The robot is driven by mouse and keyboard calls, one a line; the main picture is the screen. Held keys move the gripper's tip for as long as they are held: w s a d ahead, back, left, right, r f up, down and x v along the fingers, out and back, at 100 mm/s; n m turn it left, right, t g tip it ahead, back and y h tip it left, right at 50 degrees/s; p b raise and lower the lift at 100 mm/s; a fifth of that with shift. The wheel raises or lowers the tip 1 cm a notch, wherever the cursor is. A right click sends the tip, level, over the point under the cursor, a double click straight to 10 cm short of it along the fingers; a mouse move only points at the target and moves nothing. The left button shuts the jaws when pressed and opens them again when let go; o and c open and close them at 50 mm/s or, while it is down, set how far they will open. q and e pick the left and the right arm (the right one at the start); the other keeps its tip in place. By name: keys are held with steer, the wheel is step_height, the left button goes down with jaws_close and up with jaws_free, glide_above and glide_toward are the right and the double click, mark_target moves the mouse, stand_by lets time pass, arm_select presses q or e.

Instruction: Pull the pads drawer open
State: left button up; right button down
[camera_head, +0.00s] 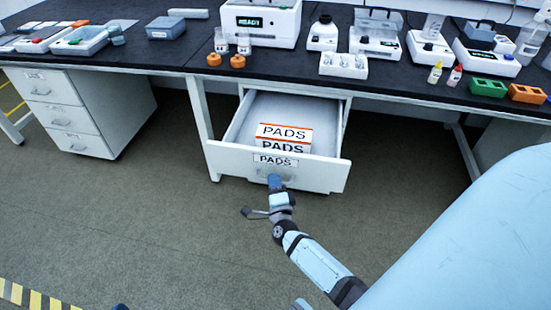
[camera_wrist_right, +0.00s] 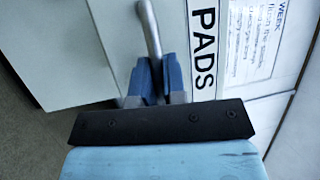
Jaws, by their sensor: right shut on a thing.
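The pads drawer (camera_head: 225,160) hangs out open under the bench in the head view, with a PADS label (camera_head: 276,160) on its front. A box marked PADS (camera_head: 284,132) lies inside it. My right gripper (camera_head: 274,180) is at the drawer front, just below the label. In the right wrist view the gripper (camera_wrist_right: 157,80) is shut on the grey bar handle (camera_wrist_right: 150,30), beside the PADS label (camera_wrist_right: 204,45). In the head view the gripper hides part of the handle. My left gripper is not clearly in view.
The black bench top (camera_head: 290,68) above holds instruments, bottles and racks. A white drawer cabinet (camera_head: 75,110) stands under the bench at left. The floor (camera_head: 150,220) in front of the open drawer is clear apart from my arm.

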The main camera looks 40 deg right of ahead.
stand_by(0.3)
steer(key=c, duration=1.2)
jaws_free()
arm_select(q)
steer(key=shift+s, duration=0.1)
arm_select(e)
steer(key=shift+s+a, duration=0.1)
